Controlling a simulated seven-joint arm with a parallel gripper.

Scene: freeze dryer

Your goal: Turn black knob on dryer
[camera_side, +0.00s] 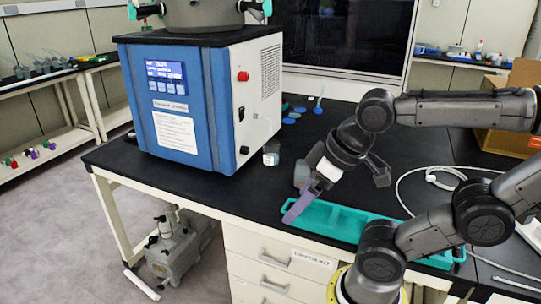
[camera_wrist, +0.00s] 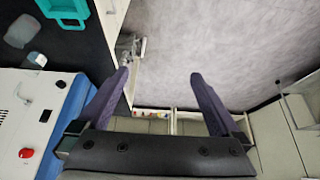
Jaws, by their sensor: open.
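The dryer (camera_side: 205,95) is a blue and white box on the black bench. Its black knob (camera_side: 244,150) sits low on the white side panel, below a black switch (camera_side: 241,113) and a red knob (camera_side: 243,76). In the wrist view, the black knob (camera_wrist: 61,84) shows at the left, outside my fingers. My gripper (camera_side: 290,216) is to the right of the dryer and lower in the side view, near the bench's front edge, apart from the knob. Its purple fingers are spread and empty in the wrist view (camera_wrist: 160,75).
A teal tray (camera_side: 345,222) lies on the bench by my gripper. A small capped container (camera_side: 271,155) stands near the knob. Blue discs (camera_side: 292,117) lie behind it. A cardboard box (camera_side: 500,120) and white cable (camera_side: 408,180) are at the right.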

